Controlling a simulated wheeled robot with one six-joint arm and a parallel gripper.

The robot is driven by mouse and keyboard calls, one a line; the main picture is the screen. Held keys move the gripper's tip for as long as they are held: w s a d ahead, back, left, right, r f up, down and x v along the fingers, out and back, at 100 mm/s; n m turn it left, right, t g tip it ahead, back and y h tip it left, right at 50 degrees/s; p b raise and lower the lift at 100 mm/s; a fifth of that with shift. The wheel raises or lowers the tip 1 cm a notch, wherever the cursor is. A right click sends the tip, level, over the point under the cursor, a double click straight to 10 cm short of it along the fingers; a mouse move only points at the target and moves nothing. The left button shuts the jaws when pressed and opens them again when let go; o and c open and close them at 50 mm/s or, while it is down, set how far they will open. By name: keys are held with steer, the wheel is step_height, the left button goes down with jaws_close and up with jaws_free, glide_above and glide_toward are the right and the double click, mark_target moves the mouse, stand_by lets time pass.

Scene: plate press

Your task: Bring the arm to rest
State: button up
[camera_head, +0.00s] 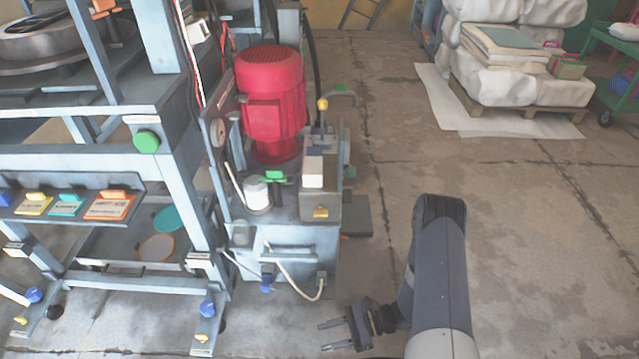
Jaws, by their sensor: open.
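My gripper (328,337) shows low in the middle of the head view, at the end of my arm (440,265). Its two dark fingers point left and stand apart, with nothing between them. It hangs over bare floor, in front of the grey pump unit (290,245) and apart from it. My arm is bent, with its upper joint raised and the wrist turned down and to the left.
The press frame (140,175) fills the left, with coloured tags on its rail. A red motor (270,95) stands on the pump unit. White sacks (510,75) lie on a pallet (520,112) at the back right, near a green cart (612,40). The floor at right is clear.

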steer(key=shift+s+d+r+n+g+h+p, duration=0.3)
steer(key=shift+r+n+g+h+p, duration=0.2)
steer(key=shift+r+p, duration=0.4)
steer(key=shift+s+d+r+n+g+h+p, duration=0.2)
steer(key=shift+s+r+n+g+h+p, duration=0.25)
steer(key=shift+r+p, duration=0.45)
steer(key=shift+s+d+r+n+g+h+p, duration=0.25)
steer(key=shift+r+n+g+h+p, duration=0.15)
steer(key=shift+r+h+p, duration=0.4)
steer(key=shift+r, duration=0.1)
